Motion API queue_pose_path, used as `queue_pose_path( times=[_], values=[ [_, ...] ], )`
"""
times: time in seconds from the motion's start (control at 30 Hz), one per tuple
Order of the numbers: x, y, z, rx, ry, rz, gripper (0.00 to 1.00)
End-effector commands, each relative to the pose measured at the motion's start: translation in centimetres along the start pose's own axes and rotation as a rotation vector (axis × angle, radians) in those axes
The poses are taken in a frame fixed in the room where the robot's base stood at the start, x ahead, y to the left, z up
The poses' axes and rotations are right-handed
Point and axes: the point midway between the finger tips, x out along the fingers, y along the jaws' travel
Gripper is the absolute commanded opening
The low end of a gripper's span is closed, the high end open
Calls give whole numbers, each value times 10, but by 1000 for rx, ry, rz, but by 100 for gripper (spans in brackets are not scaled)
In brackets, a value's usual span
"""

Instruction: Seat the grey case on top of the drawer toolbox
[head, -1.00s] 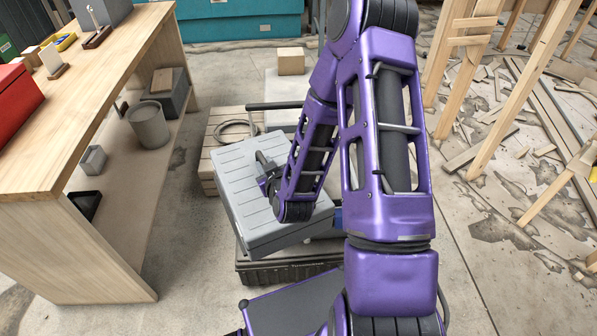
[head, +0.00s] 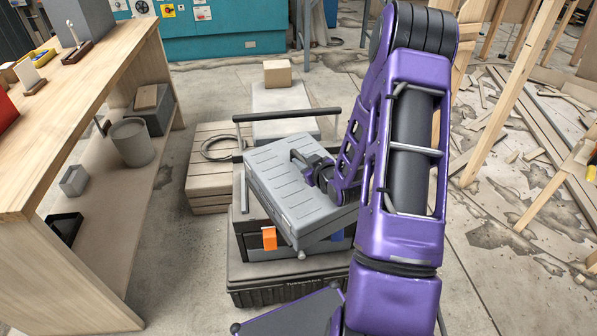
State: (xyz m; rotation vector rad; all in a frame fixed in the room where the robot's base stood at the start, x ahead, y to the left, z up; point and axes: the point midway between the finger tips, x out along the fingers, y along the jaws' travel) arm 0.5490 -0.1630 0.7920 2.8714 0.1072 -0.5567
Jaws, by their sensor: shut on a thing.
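The grey case (head: 278,179) has a ribbed lid and is in the middle of the head view. My gripper (head: 306,171) is shut on its handle at the top, partly hidden by my purple arm. The case is over the drawer toolbox (head: 245,226), a dark box with an orange latch at its front left. The case is turned relative to the toolbox, and its near corner reaches out past the toolbox front. It looks tilted. I cannot tell whether they touch. The case hides most of the toolbox top.
The toolbox stands on a wider black box (head: 290,286), with a black pull bar (head: 287,115) behind. A slatted crate (head: 207,181) with a coiled hose is at the left. A wooden workbench (head: 92,100) stands further left. Timber frames and scraps cover the floor at right.

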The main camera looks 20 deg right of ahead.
Motion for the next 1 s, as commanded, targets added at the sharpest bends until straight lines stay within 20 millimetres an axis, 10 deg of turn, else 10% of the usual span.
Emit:
queue_pose_path(
  times=[1.0],
  values=[
    [30,-14,68,-2,9,3,0]
  ],
)
